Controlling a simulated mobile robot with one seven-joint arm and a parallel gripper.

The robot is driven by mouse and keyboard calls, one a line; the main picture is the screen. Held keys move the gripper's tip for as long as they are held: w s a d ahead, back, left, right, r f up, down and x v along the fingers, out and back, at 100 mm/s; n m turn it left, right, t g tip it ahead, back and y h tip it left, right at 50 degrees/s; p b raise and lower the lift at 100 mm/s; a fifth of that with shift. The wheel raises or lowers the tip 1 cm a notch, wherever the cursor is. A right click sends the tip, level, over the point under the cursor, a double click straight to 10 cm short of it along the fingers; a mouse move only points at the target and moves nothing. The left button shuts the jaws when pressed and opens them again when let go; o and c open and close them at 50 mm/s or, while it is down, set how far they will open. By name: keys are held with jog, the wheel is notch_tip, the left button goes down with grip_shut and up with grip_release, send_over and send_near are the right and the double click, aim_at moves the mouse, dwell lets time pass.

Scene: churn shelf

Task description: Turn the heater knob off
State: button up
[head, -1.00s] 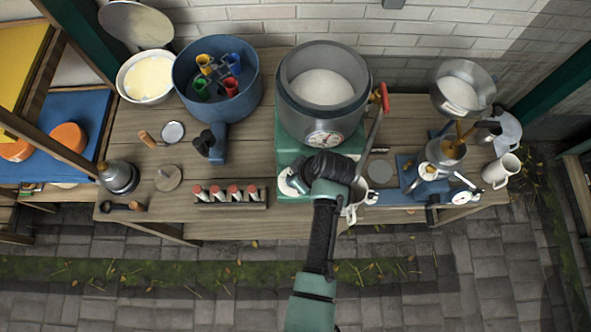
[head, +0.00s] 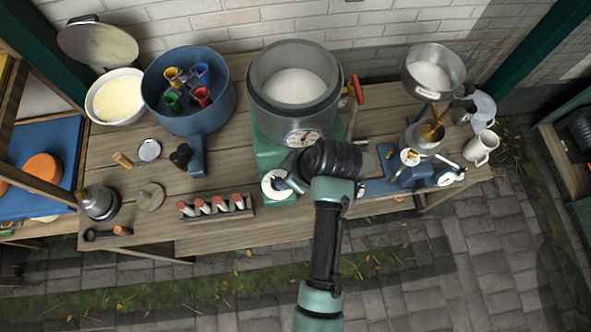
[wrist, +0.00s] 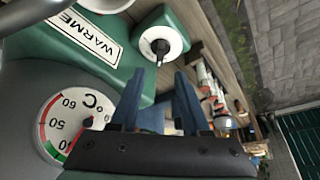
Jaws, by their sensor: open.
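The heater is a green warmer base (head: 268,150) under a large grey pot (head: 293,98) of white liquid. Its knob (head: 272,186) is a white round dial on the base's front in the head view. In the wrist view the knob (wrist: 161,44) shows a dark centre piece, just beyond the fingertips. My gripper (head: 283,180) is at the knob's right side in the head view. In the wrist view my gripper (wrist: 160,75) is open, its two blue fingers apart and pointing at the knob. I cannot tell whether they touch it. My gripper partly hides the knob in the head view.
A thermometer dial (wrist: 75,122) sits on the pot close to my gripper. A rack of red-capped vials (head: 215,206) stands left of the base. A blue pot (head: 188,95) is further left, and a metal funnel apparatus (head: 423,140) stands right. Paving in front is free.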

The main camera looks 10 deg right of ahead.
jog(key=v, duration=0.5)
dwell(0.6)
